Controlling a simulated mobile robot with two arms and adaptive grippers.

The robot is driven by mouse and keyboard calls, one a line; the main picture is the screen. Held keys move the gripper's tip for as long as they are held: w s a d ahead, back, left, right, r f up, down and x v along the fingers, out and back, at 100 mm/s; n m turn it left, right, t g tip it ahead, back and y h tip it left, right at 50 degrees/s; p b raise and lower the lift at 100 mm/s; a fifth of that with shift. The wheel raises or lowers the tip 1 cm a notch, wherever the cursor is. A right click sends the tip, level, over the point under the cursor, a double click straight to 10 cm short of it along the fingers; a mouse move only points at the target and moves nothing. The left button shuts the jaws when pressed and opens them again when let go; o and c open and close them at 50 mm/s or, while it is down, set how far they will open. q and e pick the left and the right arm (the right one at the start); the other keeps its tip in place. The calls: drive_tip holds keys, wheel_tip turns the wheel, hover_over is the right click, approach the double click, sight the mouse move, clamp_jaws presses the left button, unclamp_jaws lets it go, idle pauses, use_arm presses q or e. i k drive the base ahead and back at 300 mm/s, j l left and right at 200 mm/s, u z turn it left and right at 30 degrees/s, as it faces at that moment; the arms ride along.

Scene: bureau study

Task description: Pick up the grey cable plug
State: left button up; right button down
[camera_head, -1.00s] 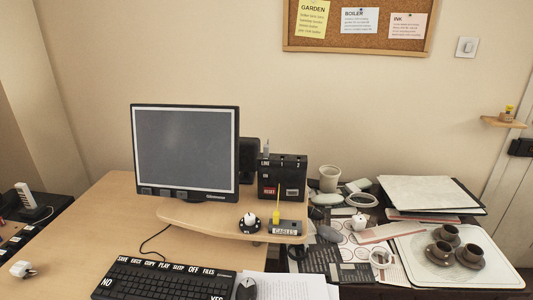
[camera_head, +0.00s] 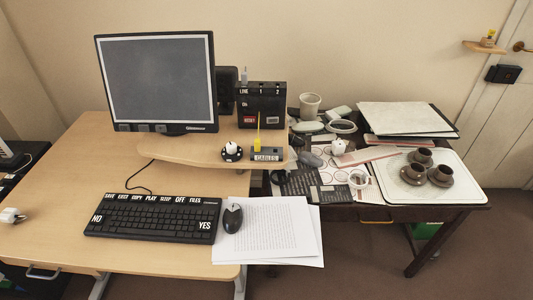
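A small grey plug (camera_head: 244,76) stands upright at the top of the black box (camera_head: 262,104), above its LINE label. It looks like the grey cable plug, but it is small in the picture. The box stands on the raised wooden shelf just right of the monitor. A thin yellow plug or stick (camera_head: 258,135) stands upright in a dark holder labelled CABLES (camera_head: 267,155), in front of the box. Neither of my grippers shows in the head view.
The monitor (camera_head: 158,80) stands left of the box. A keyboard (camera_head: 155,216), mouse (camera_head: 232,218) and papers (camera_head: 268,232) lie in front. A white plug-like item (camera_head: 12,215) lies at the left. The right-hand table holds a tray (camera_head: 462,186) with brown cups, and clutter.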

sight(244, 74)
drive_tip(key=i+l+z, duration=0.35)
drive_tip(key=i+l, duration=0.5)
